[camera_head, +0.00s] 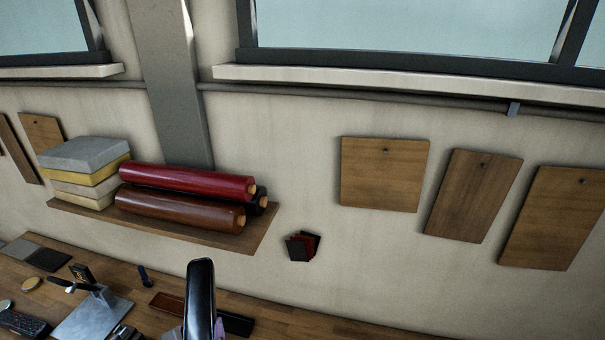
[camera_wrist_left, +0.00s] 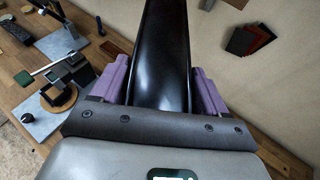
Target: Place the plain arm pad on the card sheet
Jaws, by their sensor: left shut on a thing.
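A long, glossy black arm pad (camera_head: 200,288) stands nearly upright at the bottom centre of the head view. My left gripper (camera_head: 200,328) is shut on its lower part, and only bits of the purple fingers show there. In the left wrist view the pad (camera_wrist_left: 164,45) runs up and away between the purple fingers of my left gripper (camera_wrist_left: 162,85). The pad is held up in front of the workbench. I cannot pick out the card sheet with certainty in either view. My right gripper is not in view.
The wooden workbench (camera_head: 300,325) carries a grey plate (camera_head: 92,318) with a tool on it, a dark tray (camera_head: 172,303) and dark swatches (camera_head: 47,260). Above it, a wall shelf (camera_head: 255,238) holds leather rolls (camera_head: 185,181) and foam blocks (camera_head: 85,155).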

